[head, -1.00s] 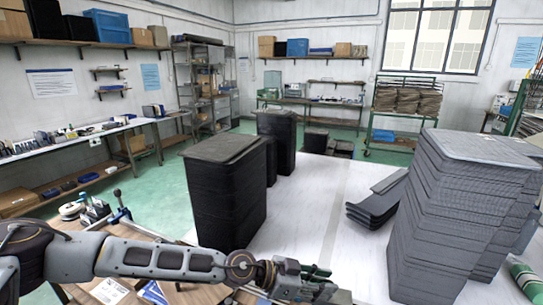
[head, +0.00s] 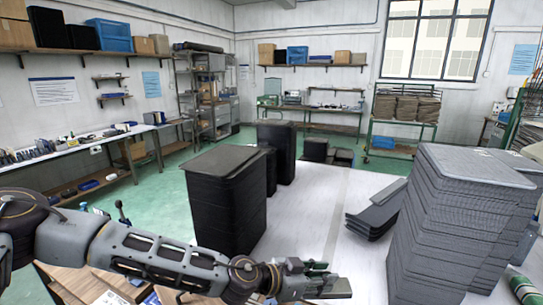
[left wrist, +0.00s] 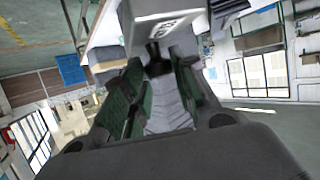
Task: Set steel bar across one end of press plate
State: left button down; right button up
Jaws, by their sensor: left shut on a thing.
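My left gripper (head: 306,282) is low in the middle of the head view, in front of the tall black stack and apart from it. It is shut on a grey block, which I take for the steel bar (head: 336,288); the fingers hide much of it. A flat dark grey plate (head: 222,158), perhaps the press plate, lies on top of the black stack (head: 225,205). My right gripper is not in view.
A tall stack of grey panels (head: 455,220) stands at the right on the white table (head: 335,215). A few loose panels (head: 375,212) lie between the stacks. More black stacks (head: 277,145) stand behind. A wooden bench (head: 75,285) is at the front left.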

pick_arm(q)
jog(key=shift+w+a+r+n+t+y+p, duration=0.3)
jog(key=shift+w+a+r+n+t+p, duration=0.25)
jog(key=shift+a+r+n+t, duration=0.25)
jog(key=shift+w+a+r+n+t+y+p, duration=0.3)
jog(key=shift+w+a+n+t, duration=0.1)
jog(key=shift+a, duration=0.2)
jog(key=shift+w+a+r+n+t+y+p, duration=0.15)
jog(key=shift+w+a+n+t+y+p, duration=0.2)
jog(key=shift+a, duration=0.2)
jog(key=a+f+n+t+y+p, duration=0.1)
jog(key=a+f+n+y+p, duration=0.1)
jog(key=a, duration=0.8)
jog(key=s+a+f+n+t+y+p, duration=0.1)
jog(key=a+f+n+t+y+p, duration=0.1)
jog(key=a, duration=0.8)
jog(key=s+a+f+n+t+y+p, duration=0.1)
jog(key=a+f+n+y, duration=0.4)
jog(key=a, duration=0.5)
jog(key=shift+a+f+n+t+y+p, duration=0.15)
jog(key=shift+a+n+t+y+p, duration=0.1)
jog(key=shift+n+t+y+p, duration=0.75)
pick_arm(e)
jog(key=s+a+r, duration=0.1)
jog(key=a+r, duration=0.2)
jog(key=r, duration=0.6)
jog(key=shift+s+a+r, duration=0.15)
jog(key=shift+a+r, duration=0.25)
